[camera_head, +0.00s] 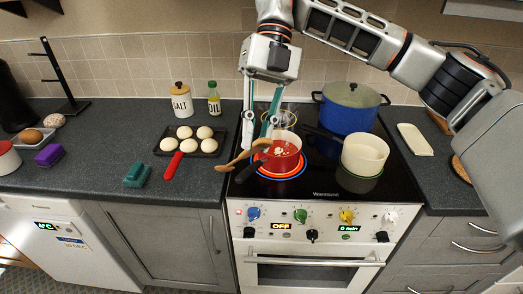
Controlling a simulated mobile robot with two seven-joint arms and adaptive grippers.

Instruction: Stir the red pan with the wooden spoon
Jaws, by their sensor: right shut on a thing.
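The red pan (288,161) stands on a glowing front-left burner of the black hob, with pale bits inside it. Its dark handle points to the lower left. My right gripper (257,137) comes down from above at the pan's left rim. It is shut on the wooden spoon (243,157), which lies tilted across the pan's left side, one end reaching left beyond the hob edge. The gripper partly hides the spoon, and I cannot tell whether its other end is inside the pan. My left gripper is not in view.
A blue pot (348,112) stands behind right, a cream pot (364,155) at right on the hob. Left are a tray of pale buns (207,146), a red-handled tool (174,166), a green item (138,175), a salt jar (181,104) and an oil bottle (214,102).

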